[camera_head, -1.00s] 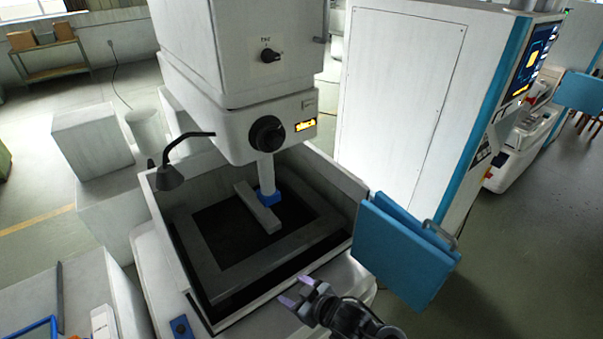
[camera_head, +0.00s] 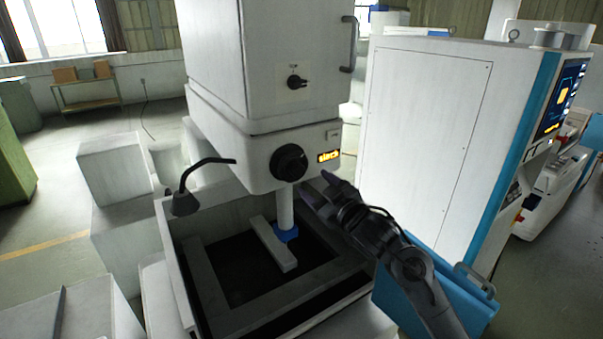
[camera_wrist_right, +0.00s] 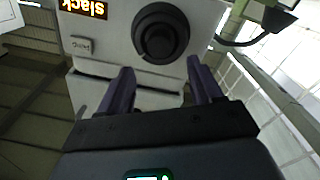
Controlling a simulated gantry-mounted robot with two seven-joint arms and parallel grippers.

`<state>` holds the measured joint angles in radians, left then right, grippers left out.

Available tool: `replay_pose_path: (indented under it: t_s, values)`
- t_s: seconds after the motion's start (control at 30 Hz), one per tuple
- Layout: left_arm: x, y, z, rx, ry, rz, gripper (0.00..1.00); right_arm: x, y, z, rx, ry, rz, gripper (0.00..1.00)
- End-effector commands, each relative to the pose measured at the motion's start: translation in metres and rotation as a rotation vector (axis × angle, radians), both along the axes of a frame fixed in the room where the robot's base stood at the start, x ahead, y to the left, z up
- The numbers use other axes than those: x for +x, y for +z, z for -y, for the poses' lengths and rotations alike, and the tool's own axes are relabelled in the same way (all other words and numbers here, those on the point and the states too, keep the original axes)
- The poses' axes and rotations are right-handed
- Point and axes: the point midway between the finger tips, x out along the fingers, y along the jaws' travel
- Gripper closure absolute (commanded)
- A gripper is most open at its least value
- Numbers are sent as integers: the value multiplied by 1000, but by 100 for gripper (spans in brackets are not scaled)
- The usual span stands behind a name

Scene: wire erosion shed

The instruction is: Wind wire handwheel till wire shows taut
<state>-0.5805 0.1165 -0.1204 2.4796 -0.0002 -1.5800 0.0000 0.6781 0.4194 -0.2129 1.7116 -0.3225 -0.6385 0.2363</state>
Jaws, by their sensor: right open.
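The black round handwheel (camera_head: 288,163) is on the front of the white machine head. It also shows in the right wrist view (camera_wrist_right: 160,34), just beyond my fingertips. An amber display (camera_head: 328,156) beside it reads "slack"; in the right wrist view the display (camera_wrist_right: 86,8) appears upside down. My right gripper (camera_head: 318,189) is open and empty, to the right of and a little below the handwheel, apart from it. In the right wrist view its two purple fingers (camera_wrist_right: 160,75) are spread, with the wheel between and beyond them. The wire itself cannot be made out. My left gripper is not in view.
The open tank (camera_head: 180,270) with a grey bar (camera_head: 272,243) lies below. A bent black lamp (camera_head: 186,200) stands left. The blue door (camera_head: 465,300) and white cabinet (camera_head: 425,130) are at right.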

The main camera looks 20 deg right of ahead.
Motion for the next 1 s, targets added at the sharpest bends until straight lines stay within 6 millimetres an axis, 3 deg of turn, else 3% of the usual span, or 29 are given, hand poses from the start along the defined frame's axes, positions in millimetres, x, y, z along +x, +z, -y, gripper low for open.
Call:
replay_pose_path:
  t_s: [0.2,0.5,1.0]
  values:
    - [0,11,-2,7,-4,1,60,36,2,-7,3,0,-3,35]
    - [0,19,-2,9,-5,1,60,67,1,-13,1,-1,-2,35]
    - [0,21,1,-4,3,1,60,75,-1,-15,0,0,-1,37]
